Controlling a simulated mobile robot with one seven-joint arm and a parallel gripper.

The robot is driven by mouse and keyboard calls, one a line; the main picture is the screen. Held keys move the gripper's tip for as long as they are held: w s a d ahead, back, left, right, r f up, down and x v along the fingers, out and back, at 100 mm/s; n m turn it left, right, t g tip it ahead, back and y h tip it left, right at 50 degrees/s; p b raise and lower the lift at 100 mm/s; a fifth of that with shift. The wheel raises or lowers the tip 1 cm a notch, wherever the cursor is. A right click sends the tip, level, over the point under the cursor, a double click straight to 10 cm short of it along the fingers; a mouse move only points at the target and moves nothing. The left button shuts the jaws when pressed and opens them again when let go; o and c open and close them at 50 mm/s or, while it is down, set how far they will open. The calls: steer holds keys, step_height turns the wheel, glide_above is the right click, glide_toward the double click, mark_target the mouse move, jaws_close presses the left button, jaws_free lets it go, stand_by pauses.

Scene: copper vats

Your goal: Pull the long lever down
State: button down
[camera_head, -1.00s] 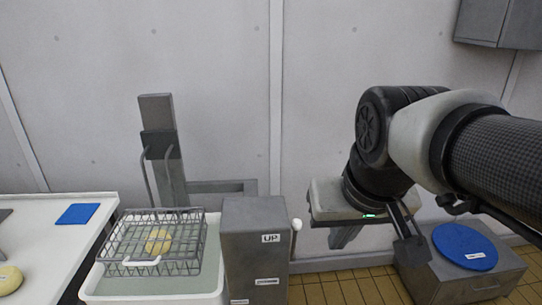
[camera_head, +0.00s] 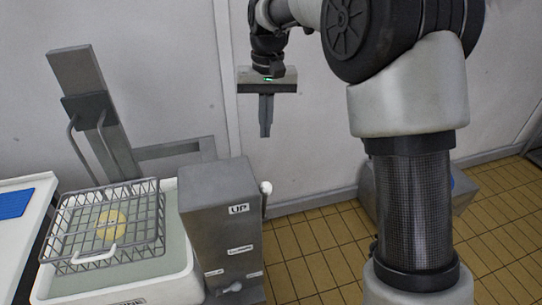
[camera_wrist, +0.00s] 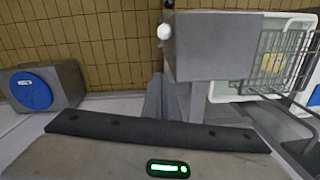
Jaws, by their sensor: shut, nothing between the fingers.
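A grey metal box (camera_head: 217,215) marked "UP" stands beside the tank. A white ball knob (camera_head: 266,188) sticks out at its right side near the top, apparently the end of the long lever. Little of the lever's rod shows. In the wrist view the knob (camera_wrist: 163,32) is at the corner of the box (camera_wrist: 215,50). My gripper (camera_head: 265,132) hangs fingers down, behind and above the knob in the head view, not touching it. Its fingers (camera_wrist: 155,95) are shut and empty, and the wrist view shows them near the box's edge.
Left of the box is a white tank (camera_head: 125,293) of liquid with a wire basket (camera_head: 104,226) holding a yellow round thing (camera_head: 110,224). A small handle (camera_head: 232,287) is low on the box front.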

steer(key=shift+f, duration=0.2)
steer(key=s+f, duration=0.4)
steer(key=f, duration=0.6)
steer(key=shift+s+f, duration=0.15)
steer(key=shift+f, duration=0.1)
steer(key=shift+f, duration=0.1)
